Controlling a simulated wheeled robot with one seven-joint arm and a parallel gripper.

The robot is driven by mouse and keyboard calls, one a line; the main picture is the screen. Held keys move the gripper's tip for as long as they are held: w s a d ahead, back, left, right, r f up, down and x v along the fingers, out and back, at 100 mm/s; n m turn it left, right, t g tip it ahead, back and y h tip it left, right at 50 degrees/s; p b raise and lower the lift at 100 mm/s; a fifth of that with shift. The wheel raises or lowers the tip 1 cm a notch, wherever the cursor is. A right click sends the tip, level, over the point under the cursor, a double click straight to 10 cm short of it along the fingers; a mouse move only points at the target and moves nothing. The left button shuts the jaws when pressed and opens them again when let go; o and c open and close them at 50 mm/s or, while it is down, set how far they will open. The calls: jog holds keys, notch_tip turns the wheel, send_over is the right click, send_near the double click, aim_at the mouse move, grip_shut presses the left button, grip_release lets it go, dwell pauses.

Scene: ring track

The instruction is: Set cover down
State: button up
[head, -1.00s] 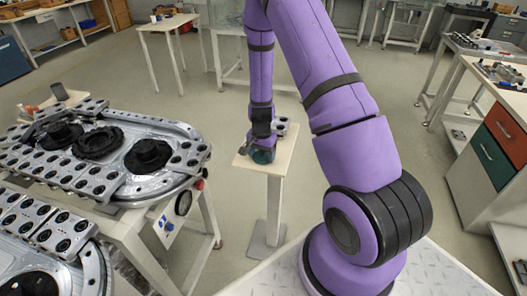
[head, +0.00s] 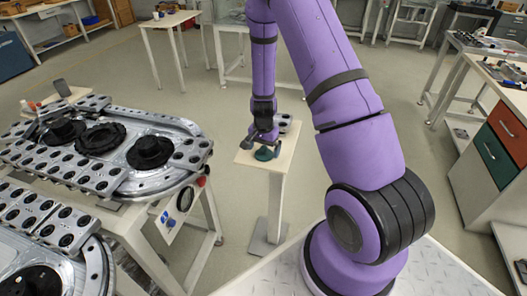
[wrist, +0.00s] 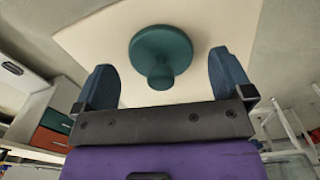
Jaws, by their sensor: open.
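The cover is a dark teal round disc with a knob, and it sits on the small pale stand top (head: 284,160). In the head view the cover (head: 265,153) lies just below my gripper (head: 262,136). In the wrist view the cover (wrist: 161,52) shows whole, with its knob toward me, between and beyond my gripper's two blue fingers (wrist: 170,88). The fingers are apart and neither touches the cover. My gripper is open and empty.
A small grey block with dark holes (head: 285,123) stands at the back of the stand top. The ring track (head: 100,150) with its carriers fills the left. A cabinet with red and green drawers (head: 498,140) stands at the right. Open floor surrounds the stand.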

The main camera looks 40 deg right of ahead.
notch_tip(320, 180, up, 11)
notch_tip(320, 180, up, 12)
jog(key=n+t, duration=0.1)
jog(key=n, duration=0.2)
send_over(263, 148)
jog(key=s+a, duration=0.2)
jog(key=a, duration=0.2)
jog(key=s+a+r+n+t+y, duration=0.1)
jog(key=s+a+r+n+t, duration=0.2)
jog(key=s+r, duration=0.5)
jog(key=s+a+r+n, duration=0.2)
jog(key=s+r+n, duration=0.1)
jog(key=s+r, duration=0.3)
jog(key=s+a+r+n+t+h, duration=0.1)
jog(key=s+a+r+n, duration=0.2)
jog(key=s+r, duration=0.3)
jog(key=s, duration=0.4)
jog(key=shift+r, duration=0.2)
jog(key=shift+a, duration=0.1)
jog(key=shift+c, duration=0.5)
